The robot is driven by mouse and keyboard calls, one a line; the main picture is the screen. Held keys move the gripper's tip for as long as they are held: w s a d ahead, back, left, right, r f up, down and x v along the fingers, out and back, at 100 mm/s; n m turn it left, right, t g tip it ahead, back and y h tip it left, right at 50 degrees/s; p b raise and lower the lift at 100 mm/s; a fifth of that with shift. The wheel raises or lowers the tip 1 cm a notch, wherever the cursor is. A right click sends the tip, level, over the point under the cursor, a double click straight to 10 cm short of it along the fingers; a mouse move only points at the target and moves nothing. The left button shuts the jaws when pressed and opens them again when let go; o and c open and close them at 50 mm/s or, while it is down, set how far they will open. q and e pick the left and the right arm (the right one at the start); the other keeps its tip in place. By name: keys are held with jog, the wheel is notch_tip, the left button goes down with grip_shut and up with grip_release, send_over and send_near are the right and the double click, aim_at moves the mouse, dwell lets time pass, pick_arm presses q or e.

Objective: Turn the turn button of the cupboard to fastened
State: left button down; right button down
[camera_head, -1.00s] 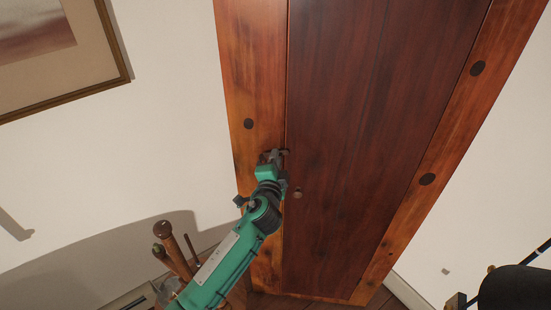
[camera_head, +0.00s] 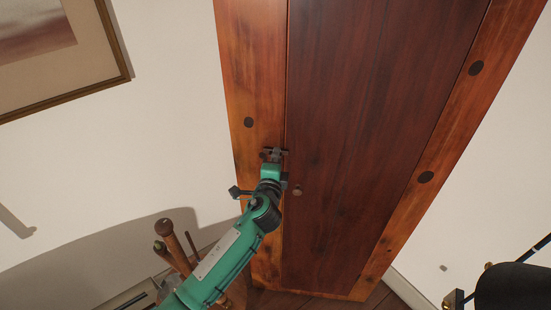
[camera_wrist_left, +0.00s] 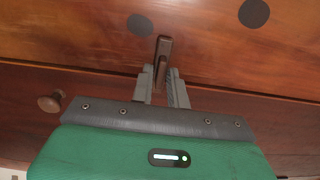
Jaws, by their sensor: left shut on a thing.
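The cupboard (camera_head: 340,130) has a dark red-brown door in a lighter orange wooden frame. Its turn button (camera_wrist_left: 164,48) is a small brown wooden bar at the door's left edge. In the wrist view it stands square to the seam, and its lower end is between my fingers. In the head view the bar lies about level, its right end reaching the seam; my gripper partly hides it. My left gripper (camera_head: 273,156) is shut on the turn button. The door's round knob (camera_head: 297,190) is below right of the gripper and also shows in the wrist view (camera_wrist_left: 50,101). My right gripper is out of view.
A framed picture (camera_head: 122,60) hangs on the white wall at the upper left. Wooden-handled things (camera_head: 174,245) stand in a container at the lower left, close to my left arm. A black rounded object (camera_head: 512,288) is at the lower right.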

pick_arm(q)
jog(key=c, duration=1.6)
grip_release()
jog(key=shift+o, duration=0.2)
jog(key=s+a+b, duration=0.2)
jog(key=s+b, duration=0.2)
jog(key=s, duration=0.9)
jog(key=shift+s, duration=0.35)
